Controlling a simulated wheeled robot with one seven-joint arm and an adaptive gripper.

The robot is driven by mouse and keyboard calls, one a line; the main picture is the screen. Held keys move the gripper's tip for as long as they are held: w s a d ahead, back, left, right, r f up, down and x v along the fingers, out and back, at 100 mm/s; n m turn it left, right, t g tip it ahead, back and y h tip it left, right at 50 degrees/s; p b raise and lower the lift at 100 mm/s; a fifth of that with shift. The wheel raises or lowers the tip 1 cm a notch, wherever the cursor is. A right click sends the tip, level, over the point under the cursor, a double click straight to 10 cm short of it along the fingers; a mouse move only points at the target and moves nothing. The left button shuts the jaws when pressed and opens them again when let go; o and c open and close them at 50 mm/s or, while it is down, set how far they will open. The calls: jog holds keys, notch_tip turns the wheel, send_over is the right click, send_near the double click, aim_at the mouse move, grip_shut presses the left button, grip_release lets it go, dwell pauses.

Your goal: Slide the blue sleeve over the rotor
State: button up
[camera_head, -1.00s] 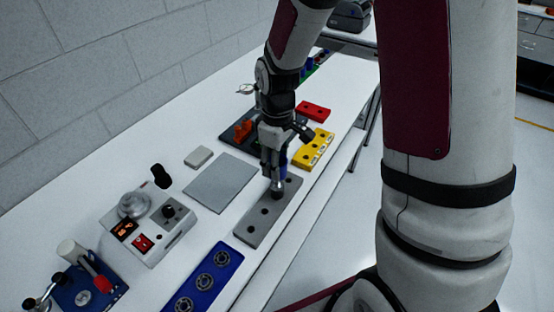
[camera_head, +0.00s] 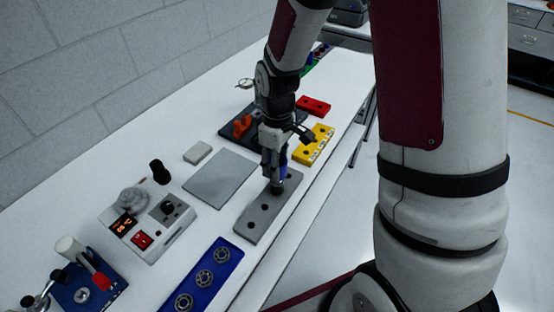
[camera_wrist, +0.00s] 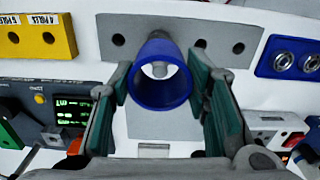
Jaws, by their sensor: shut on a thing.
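The blue sleeve (camera_wrist: 163,100) is an open ring between the green-padded fingers of my gripper (camera_wrist: 165,88) in the wrist view. My gripper is shut on it. Through its bore I see a pale round shaft end. In the head view my gripper (camera_head: 275,167) is above this plate (camera_head: 258,222), with a blue bit of sleeve (camera_head: 283,163) beside the fingers. How far the sleeve is over the rotor cannot be told.
A yellow block (camera_head: 316,146) and red block (camera_head: 313,106) lie behind the plate. A blue tray with bearings (camera_head: 222,252) is in front. A flat grey mat (camera_head: 219,180) and a control box (camera_head: 150,222) are to the left. The bench's edge runs close on the right.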

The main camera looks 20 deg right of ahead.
jog(key=shift+f, duration=0.15)
jog(key=shift+f, duration=0.75)
jog(key=shift+f+b, duration=0.15)
jog(key=shift+b, duration=0.15)
jog(key=shift+f+b, duration=0.3)
jog(key=shift+f, duration=0.55)
jog(key=o, duration=0.9)
jog(key=shift+o, duration=0.2)
jog(key=o, duration=0.3)
